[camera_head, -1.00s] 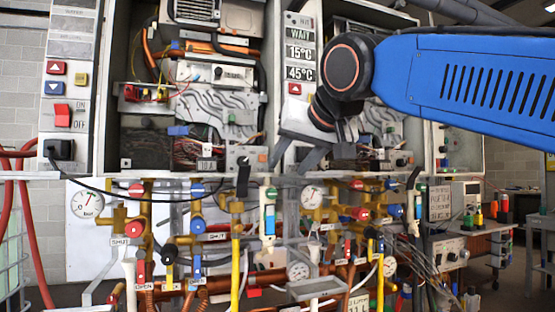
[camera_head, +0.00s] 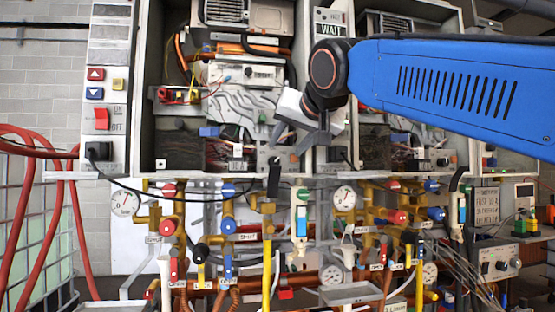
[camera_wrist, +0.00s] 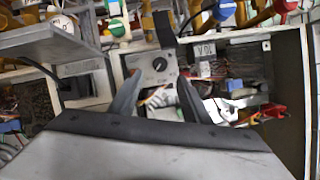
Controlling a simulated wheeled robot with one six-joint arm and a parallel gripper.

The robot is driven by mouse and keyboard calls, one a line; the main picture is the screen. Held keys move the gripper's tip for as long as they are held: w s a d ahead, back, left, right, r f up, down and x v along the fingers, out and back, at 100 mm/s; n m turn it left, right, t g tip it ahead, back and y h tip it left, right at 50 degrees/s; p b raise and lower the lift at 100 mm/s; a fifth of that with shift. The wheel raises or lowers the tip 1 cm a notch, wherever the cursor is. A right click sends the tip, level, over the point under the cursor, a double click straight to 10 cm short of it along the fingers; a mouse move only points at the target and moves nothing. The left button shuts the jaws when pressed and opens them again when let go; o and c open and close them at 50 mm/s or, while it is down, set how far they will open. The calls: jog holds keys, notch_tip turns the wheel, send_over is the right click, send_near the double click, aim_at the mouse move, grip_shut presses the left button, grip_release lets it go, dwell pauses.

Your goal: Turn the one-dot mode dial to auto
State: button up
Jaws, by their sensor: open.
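A black round dial (camera_wrist: 159,64) sits on a small grey control plate (camera_wrist: 147,77) in the wrist view. In the head view, a grey plate (camera_head: 264,157) with a dark knob shows at the bottom of the left open heater. I cannot make out dot marks or the auto label. My gripper (camera_head: 293,136) is just above and right of this plate in the head view. In the wrist view my gripper (camera_wrist: 158,98) is open and empty, its two fingers pointing toward the plate, with the dial between and beyond their tips. It looks apart from the dial.
A second open heater (camera_head: 400,150) stands to the right. A small metal shelf (camera_head: 350,293) juts out at the bottom. Red hoses (camera_head: 35,150) hang at left.

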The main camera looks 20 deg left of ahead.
aim_at(275, 161)
jog(key=x, duration=0.9)
jog(key=shift+s, duration=0.1)
jog(key=c, duration=1)
